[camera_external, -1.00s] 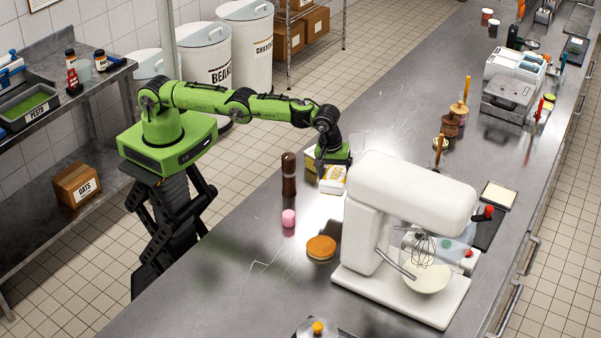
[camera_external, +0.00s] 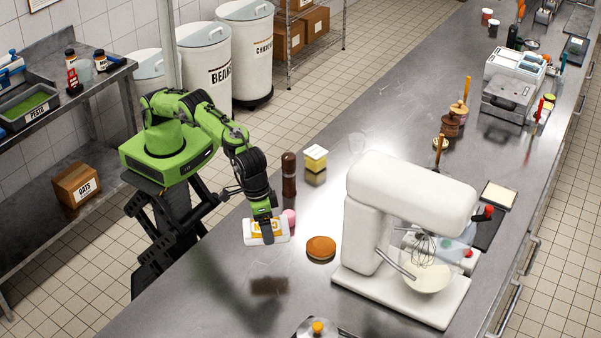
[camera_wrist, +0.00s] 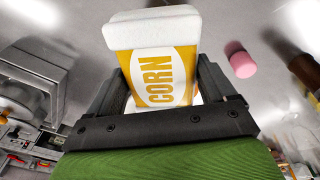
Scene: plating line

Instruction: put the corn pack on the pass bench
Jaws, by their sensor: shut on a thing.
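The corn pack (camera_external: 254,232), white with a yellow label, is in my gripper (camera_external: 265,222), held above the steel bench (camera_external: 220,290) near its left edge. A dark reflection of it shows on the bench below. In the wrist view the corn pack (camera_wrist: 165,75) stands between the two dark fingers of my gripper (camera_wrist: 160,95), its CORN label turned sideways. My gripper is shut on it. I cannot tell which surface is the pass bench.
A pink cylinder (camera_external: 289,217) stands just behind the pack. The bench's front-left part is clear.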

